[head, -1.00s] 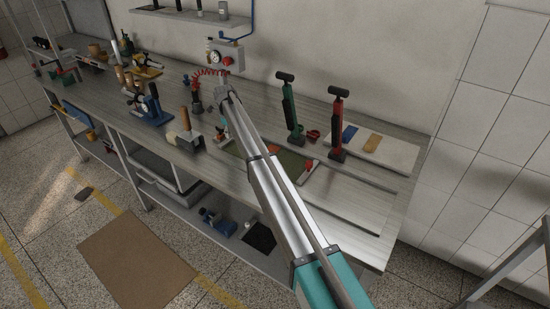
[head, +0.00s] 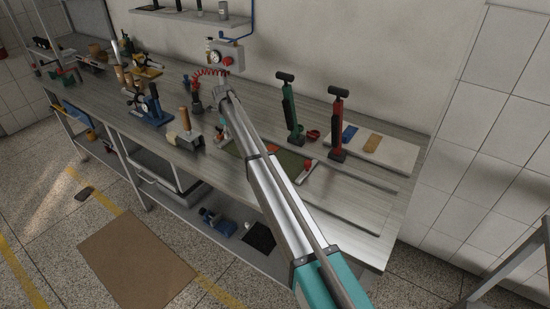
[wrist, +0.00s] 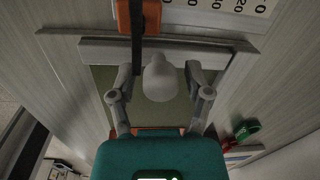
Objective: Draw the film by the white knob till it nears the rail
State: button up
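In the wrist view the white knob (wrist: 159,80) stands between the two fingers of my gripper (wrist: 160,72). A narrow gap shows on each side of the knob, so the fingers are open around it. The olive-green film (wrist: 181,112) lies below and behind the knob. A pale grey bar (wrist: 100,52) crosses just beyond the knob; I cannot tell whether it is the rail. In the head view the film (head: 290,161) lies on the bench, partly hidden by my arm, and the knob cannot be made out.
An orange block with a dark strip (wrist: 131,16) and a numbered scale (wrist: 225,5) lie beyond the knob. A green pump (head: 289,108) and a red pump (head: 337,125) stand upright behind the film. The bench's right front (head: 365,245) is clear.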

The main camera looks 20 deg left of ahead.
jog(key=shift+d, duration=0.1)
dwell(0.4)
jog(key=s+d, duration=0.1)
jog(key=d, duration=0.4)
jog(key=s+d, duration=0.1)
jog(key=d, duration=0.9)
jog(key=shift+s, duration=0.4)
jog(key=shift+d+r, duration=0.15)
jog(key=shift+r, duration=0.1)
jog(key=shift+r+p, duration=0.75)
jog(key=shift+p, duration=0.25)
jog(key=shift+s, duration=0.1)
